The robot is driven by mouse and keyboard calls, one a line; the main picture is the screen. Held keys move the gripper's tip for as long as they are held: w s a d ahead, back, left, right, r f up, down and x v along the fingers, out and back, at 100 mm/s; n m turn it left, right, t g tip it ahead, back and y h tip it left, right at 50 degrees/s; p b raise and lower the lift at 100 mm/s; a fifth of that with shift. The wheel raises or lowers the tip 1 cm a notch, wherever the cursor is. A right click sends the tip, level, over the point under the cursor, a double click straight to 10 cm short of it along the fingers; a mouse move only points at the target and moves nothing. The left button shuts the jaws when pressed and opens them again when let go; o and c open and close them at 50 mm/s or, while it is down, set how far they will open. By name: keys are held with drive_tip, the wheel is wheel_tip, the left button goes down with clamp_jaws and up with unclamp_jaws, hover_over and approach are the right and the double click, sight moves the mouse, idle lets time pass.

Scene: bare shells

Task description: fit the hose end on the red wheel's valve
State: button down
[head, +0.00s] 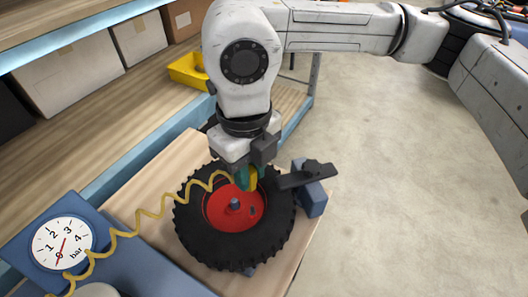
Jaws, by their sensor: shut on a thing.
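The red wheel (228,216) with a black tyre (203,248) lies on the wooden bench. A grey hub piece (235,203) stands at its middle, and a small dark spot (252,211), possibly the valve, shows on the red disc to its right. My gripper (246,180) is over the far part of the red disc, shut on the hose end (241,180), a green and yellow piece. The yellow coiled hose (150,213) runs from it to the left, to the pressure gauge (63,243). I cannot tell whether the hose end touches the valve.
A blue block (312,199) with a black lever (305,177) stands right of the tyre, close to my gripper. Shelves at upper left hold boxes (65,72) and a yellow bin (187,71). The floor (400,180) on the right is clear.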

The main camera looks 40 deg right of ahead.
drive_tip(key=b, duration=0.2)
hover_over(252, 206)
drive_tip(key=shift+f, duration=2.85)
drive_tip(key=shift+f+b, duration=0.3)
drive_tip(key=shift+b, duration=1)
drive_tip(key=shift+f+b, duration=1.3)
drive_tip(key=shift+b, duration=0.95)
drive_tip(key=shift+c, duration=1.2)
unclamp_jaws()
